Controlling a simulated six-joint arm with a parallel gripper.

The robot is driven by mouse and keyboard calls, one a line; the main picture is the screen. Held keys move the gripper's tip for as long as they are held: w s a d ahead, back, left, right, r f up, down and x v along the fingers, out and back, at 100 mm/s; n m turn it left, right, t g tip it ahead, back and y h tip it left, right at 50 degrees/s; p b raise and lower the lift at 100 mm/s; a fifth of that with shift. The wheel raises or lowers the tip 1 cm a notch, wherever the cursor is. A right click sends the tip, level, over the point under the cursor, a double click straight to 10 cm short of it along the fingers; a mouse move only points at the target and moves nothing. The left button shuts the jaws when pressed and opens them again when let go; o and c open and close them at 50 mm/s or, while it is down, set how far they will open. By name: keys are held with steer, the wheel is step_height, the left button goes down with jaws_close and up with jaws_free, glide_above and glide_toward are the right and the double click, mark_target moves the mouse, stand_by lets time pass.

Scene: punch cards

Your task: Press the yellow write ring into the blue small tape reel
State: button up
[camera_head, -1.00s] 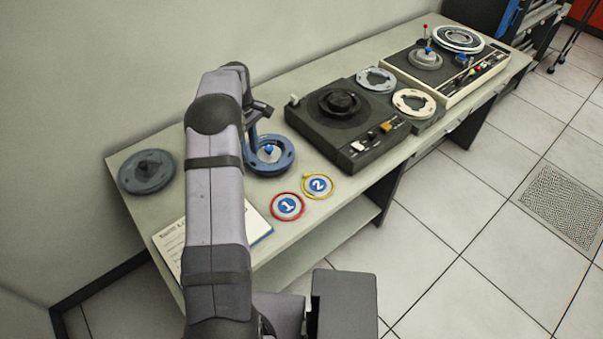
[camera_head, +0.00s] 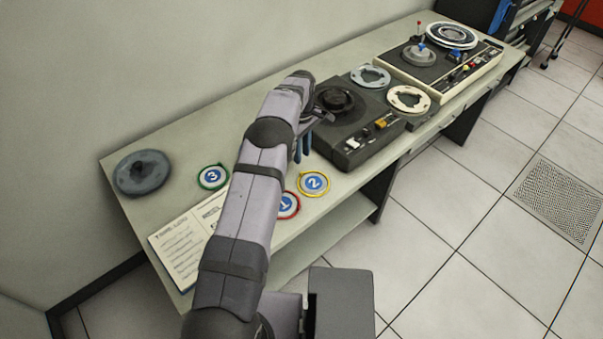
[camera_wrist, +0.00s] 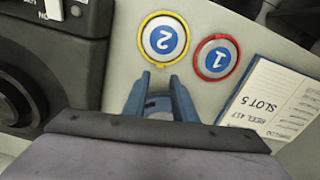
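The yellow write ring (camera_head: 314,184) lies flat on the table around a blue-and-white disc marked 2. It also shows in the wrist view (camera_wrist: 163,38), ahead of the fingertips. My gripper (camera_head: 303,148) is over the table in front of the dark tape deck, with its blue fingers pointing down. In the wrist view its fingers (camera_wrist: 159,78) are apart, with no ring between them.
A red ring (camera_wrist: 217,57) marked 1 lies beside the yellow one, partly behind my arm in the head view. A green ring (camera_head: 212,177) marked 3, a paper log (camera_head: 178,252) and a dark reel (camera_head: 143,173) are left. The dark tape deck (camera_head: 348,157) stands right.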

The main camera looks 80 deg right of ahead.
steer(key=shift+f+b, duration=2.6)
steer(key=shift+f, duration=1.5)
jaws_close()
steer(key=shift+r, duration=0.1)
steer(key=shift+r+p, duration=1.65)
steer(key=shift+r, duration=1.3)
